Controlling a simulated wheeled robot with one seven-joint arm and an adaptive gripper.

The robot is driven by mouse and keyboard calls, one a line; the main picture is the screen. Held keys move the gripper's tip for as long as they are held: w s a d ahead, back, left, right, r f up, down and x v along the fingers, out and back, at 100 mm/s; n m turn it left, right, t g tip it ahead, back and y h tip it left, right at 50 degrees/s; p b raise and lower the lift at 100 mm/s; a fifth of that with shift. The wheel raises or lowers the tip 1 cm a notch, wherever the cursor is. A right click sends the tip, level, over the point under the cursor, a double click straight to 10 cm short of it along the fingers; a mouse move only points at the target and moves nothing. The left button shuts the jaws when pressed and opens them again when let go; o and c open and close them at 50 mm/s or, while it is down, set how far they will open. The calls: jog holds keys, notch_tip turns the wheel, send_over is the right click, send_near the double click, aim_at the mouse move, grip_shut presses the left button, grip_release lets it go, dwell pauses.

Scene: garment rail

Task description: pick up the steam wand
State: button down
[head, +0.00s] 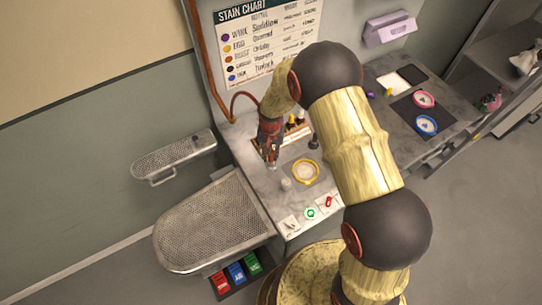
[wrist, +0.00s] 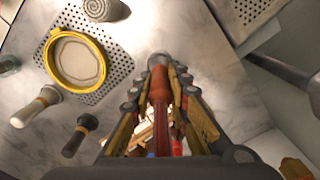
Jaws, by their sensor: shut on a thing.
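The steam wand (wrist: 160,84) has a reddish-brown body and a pale grey tip, and lies between my gripper's fingers in the wrist view. My gripper (wrist: 158,92) is shut on it, one jointed finger along each side. In the head view my gripper (head: 270,148) is over the grey counter (head: 258,182), pointing down, and mostly hides the wand. A red hose (head: 238,97) curves from the back panel towards the gripper. The wand's lower end is partly hidden by the fingers and palm.
A yellow-rimmed dish (wrist: 75,60) sits on a perforated plate, with a grey roll (wrist: 105,8) beside it. A wooden-handled tool (wrist: 36,106) and a black-headed tool (wrist: 80,135) stand nearby. A mesh ironing board (head: 215,228) and smaller mesh board (head: 174,157) stick out left.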

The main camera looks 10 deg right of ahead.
jog(key=shift+r, duration=0.35)
notch_tip(320, 180, up, 2)
jog(key=shift+w+r, duration=0.1)
jog(key=shift+r, duration=0.05)
jog(key=s+d+r, duration=0.1)
jog(key=s+r, duration=0.8)
jog(key=s, duration=0.5)
jog(key=shift+d+r+b, duration=0.3)
jog(key=shift+r, duration=0.1)
